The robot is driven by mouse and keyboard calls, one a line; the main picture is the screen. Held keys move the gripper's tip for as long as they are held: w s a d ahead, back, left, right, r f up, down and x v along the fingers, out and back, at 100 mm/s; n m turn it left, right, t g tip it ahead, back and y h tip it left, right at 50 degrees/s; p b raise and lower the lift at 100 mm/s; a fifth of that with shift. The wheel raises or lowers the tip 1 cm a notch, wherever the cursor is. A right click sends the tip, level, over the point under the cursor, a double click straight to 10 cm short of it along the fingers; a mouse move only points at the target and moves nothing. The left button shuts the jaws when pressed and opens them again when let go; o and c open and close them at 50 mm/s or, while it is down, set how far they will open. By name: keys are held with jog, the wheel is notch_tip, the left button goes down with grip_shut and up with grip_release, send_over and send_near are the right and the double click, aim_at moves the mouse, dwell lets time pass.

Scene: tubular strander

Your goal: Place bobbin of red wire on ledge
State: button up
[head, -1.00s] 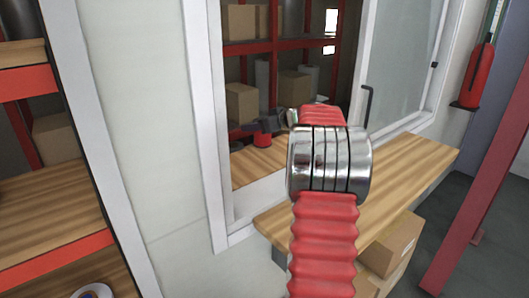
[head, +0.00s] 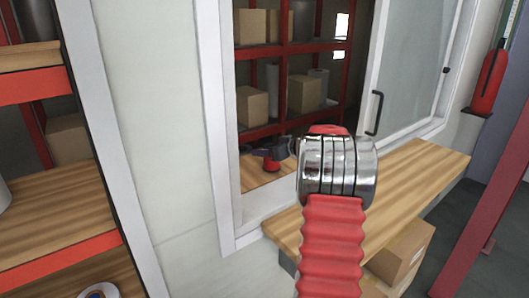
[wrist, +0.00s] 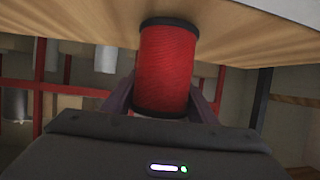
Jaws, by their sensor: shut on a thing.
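The bobbin of red wire (wrist: 166,70) has dark end flanges and sits between my gripper's fingers in the wrist view. My gripper (wrist: 165,103) is shut on it. The wooden ledge (wrist: 235,35) fills the top of the wrist view, and the bobbin's far flange overlaps it. In the head view, the bobbin (head: 271,165) is small and red below my dark gripper (head: 268,152), inside the window opening. It appears upright, at or just above the wooden ledge (head: 262,183). I cannot tell whether it touches. My arm hides the ledge's middle.
The white window frame (head: 217,130) borders the opening on the left. An open glass pane with a black handle (head: 376,112) stands right. Red shelves with cardboard boxes (head: 305,95) are behind. More boxes (head: 402,255) lie below the ledge. Bare ledge (head: 420,165) shows on the right.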

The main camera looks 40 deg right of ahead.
jog(key=shift+f, duration=0.25)
jog(key=o, duration=1.3)
jog(key=shift+r, duration=0.1)
jog(key=shift+s+r, duration=0.25)
jog(key=shift+s, duration=0.25)
jog(key=v, duration=1.1)
jog(key=shift+s+f, duration=0.1)
jog(key=shift+f, duration=0.05)
